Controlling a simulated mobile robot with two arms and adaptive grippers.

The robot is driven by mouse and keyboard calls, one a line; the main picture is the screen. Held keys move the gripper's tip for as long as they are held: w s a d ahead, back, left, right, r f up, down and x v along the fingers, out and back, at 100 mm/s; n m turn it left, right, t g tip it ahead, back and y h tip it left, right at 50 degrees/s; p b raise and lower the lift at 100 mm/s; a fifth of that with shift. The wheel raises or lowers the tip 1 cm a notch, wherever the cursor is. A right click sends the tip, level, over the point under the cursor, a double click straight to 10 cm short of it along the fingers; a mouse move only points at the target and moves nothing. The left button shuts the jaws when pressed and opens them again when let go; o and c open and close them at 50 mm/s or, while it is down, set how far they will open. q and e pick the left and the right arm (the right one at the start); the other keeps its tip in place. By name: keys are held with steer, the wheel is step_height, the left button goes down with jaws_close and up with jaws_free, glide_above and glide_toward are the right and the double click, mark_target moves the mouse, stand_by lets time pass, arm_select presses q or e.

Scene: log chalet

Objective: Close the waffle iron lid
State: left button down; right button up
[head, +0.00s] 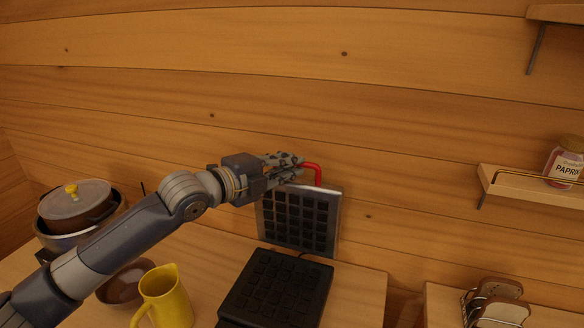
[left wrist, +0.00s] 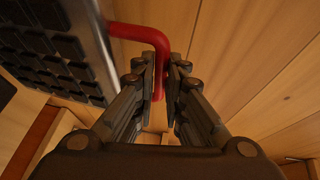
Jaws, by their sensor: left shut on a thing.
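The waffle iron stands open on the counter. Its black lower plate (head: 275,287) lies flat, and its lid (head: 300,222) stands upright behind it, with the dark grid facing forward. A red handle (head: 317,172) sticks up from the top of the lid. My left gripper (head: 298,160) is at the lid's top edge, its fingers at the handle. In the left wrist view the fingers (left wrist: 166,80) are shut around the end of the red handle (left wrist: 150,34), with the lid (left wrist: 62,45) at the upper left. My right gripper is not in view.
A yellow pitcher (head: 167,298) and a brown bowl (head: 124,284) stand left of the waffle iron, below my left arm. A lidded pot (head: 75,207) is farther left. A toast rack (head: 495,305) is at the lower right. A shelf (head: 530,188) with a paprika jar (head: 565,164) is on the wall.

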arm_select(q)
steer(key=s+a+f+m+t+h+b, duration=0.1)
steer(key=s+a+f+b, duration=0.1)
steer(key=s+b, duration=0.3)
steer(key=s+a+f+m+t+h+b, duration=0.1)
steer(key=s+a+t+h+b, duration=0.1)
steer(key=s+b, duration=0.4)
steer(key=shift+s+a+f+m+h+b, duration=0.15)
steer(key=shift+a+f+m+h+b, duration=0.2)
steer(key=shift+b, duration=0.65)
steer(key=c, duration=1.6)
jaws_free()
steer(key=shift+c, duration=0.2)
steer(key=v, duration=1.2)
steer(key=shift+a, duration=0.1)
